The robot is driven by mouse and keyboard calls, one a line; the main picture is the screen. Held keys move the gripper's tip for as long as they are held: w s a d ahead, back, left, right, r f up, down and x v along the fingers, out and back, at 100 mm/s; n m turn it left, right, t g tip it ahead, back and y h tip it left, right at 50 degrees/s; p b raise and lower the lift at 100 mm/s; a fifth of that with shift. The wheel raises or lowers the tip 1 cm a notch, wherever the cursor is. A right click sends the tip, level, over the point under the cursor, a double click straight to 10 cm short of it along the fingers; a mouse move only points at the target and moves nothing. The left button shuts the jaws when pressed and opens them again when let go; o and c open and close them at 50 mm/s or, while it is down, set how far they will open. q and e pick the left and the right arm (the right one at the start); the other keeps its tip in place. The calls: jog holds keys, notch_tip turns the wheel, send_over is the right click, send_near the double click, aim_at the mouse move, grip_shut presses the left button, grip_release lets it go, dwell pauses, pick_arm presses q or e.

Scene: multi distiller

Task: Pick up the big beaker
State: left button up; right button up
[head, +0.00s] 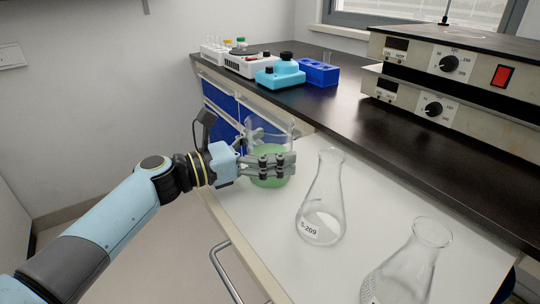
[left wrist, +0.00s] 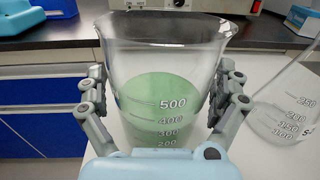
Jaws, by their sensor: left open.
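The big beaker (left wrist: 165,100) is clear glass with white graduation marks and green liquid inside. In the left wrist view it stands upright between the two fingers of my left gripper (left wrist: 165,105). The fingers are open, one on each side of the glass; I cannot tell whether either touches it. In the head view the beaker (head: 270,178) stands on the white surface, partly hidden behind my left gripper (head: 290,164). My right gripper is not in view.
A conical flask (head: 322,205) stands just right of the beaker, and another flask (head: 405,265) stands nearer. Behind are a black bench top (head: 370,125), a blue device (head: 281,74), a blue rack (head: 320,72) and stacked control units (head: 445,75). Open floor lies left.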

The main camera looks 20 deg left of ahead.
pick_arm(q)
jog(key=shift+c, duration=0.4)
jog(key=c, duration=1.1)
jog(key=shift+c, duration=1.3)
jog(key=shift+r, duration=0.1)
jog(key=shift+c, duration=0.3)
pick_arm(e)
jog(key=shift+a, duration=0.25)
pick_arm(q)
jog(key=shift+r, duration=0.15)
